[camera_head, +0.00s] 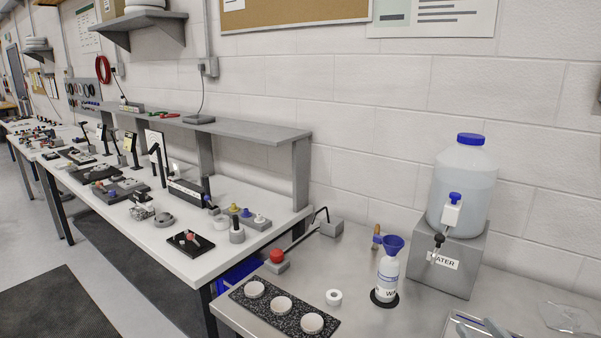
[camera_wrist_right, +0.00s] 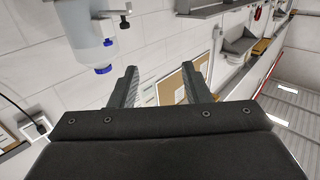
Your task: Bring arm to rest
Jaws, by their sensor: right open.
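My right gripper (camera_wrist_right: 162,82) shows in the right wrist view, with its two dark fingers wide apart and nothing between them. Behind the fingers are the wall and a cork board (camera_wrist_right: 182,84), so the fingers are clear of the bench things. The wrist view appears tilted or upside down. In the head view neither gripper can be made out clearly. My left gripper is in neither view.
A steel bench holds a water jug (camera_head: 465,185) on a grey stand (camera_head: 465,262), a bottle with a blue funnel (camera_head: 388,275) and a speckled block (camera_head: 245,296) with white dishes. A white workbench (camera_head: 150,232) with a raised grey shelf (camera_head: 230,128) runs left. Free floor lies at lower left.

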